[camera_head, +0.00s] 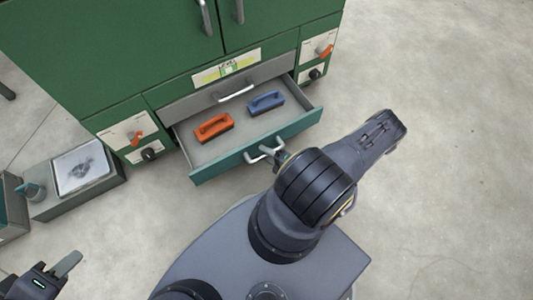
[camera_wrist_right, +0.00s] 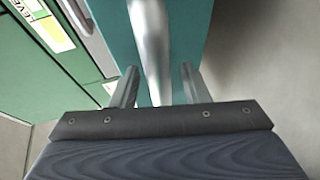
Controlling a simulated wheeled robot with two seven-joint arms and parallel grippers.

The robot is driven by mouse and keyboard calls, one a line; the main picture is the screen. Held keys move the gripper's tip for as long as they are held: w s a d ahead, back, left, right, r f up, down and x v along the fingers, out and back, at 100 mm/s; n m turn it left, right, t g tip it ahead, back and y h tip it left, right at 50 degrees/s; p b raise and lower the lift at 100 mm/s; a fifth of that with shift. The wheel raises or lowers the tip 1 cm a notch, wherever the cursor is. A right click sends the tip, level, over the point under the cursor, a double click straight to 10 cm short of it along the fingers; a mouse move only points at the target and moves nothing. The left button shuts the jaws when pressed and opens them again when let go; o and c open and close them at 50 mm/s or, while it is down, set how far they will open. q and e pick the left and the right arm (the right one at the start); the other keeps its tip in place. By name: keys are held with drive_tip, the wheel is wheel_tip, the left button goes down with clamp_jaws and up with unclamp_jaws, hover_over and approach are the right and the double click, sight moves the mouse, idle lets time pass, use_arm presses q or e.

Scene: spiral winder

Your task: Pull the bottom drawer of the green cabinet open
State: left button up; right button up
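The green cabinet (camera_head: 110,50) has its bottom drawer (camera_head: 215,168), with a teal front, standing pulled out in the head view. The drawer's silver handle (camera_head: 262,152) is at the middle of its front. My right gripper (camera_head: 278,156) is at this handle, partly hidden by my arm. In the right wrist view, the handle (camera_wrist_right: 150,50) runs between the two fingers of my right gripper (camera_wrist_right: 157,88), with a gap visible at the right finger. My left gripper (camera_head: 66,264) is at the lower left, away from the cabinet, with only one finger clearly visible.
An orange block with a handle (camera_head: 214,127) and a blue one (camera_head: 265,103) lie in the drawer. A grey drawer (camera_head: 200,98) above is closed. A grey box (camera_head: 80,185) with a picture on top stands at the left. The floor at the right is clear.

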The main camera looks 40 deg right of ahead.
drive_tip(key=p+v, duration=0.1)
drive_tip(key=v, duration=0.7)
drive_tip(key=shift+p, duration=0.3)
drive_tip(key=shift+w+r, duration=0.1)
drive_tip(key=shift+w, duration=0.1)
drive_tip(key=w+a+r+n+g+y, duration=0.1)
drive_tip(key=w+r+n+g+y, duration=0.25)
drive_tip(key=r+n, duration=0.55)
drive_tip(key=w+a+r+n+g+y, duration=0.1)
drive_tip(key=w+r+n+g+y, duration=0.25)
drive_tip(key=r+n, duration=0.55)
drive_tip(key=w+a+r+n+g+y, duration=0.1)
drive_tip(key=w+r+n+g+y, duration=0.2)
drive_tip(key=r+n, duration=0.6)
drive_tip(key=s+a+r+n+h, duration=0.4)
drive_tip(key=s+a+r+n, duration=0.1)
drive_tip(key=r+n, duration=0.6)
drive_tip(key=s+a+r+n+h, duration=0.55)
drive_tip(key=r+n, duration=0.25)
drive_tip(key=n, duration=0.5)
wheel_tip(320, 180, up, 34)
drive_tip(key=p, duration=3.3)
drive_tip(key=shift+y, duration=0.35)
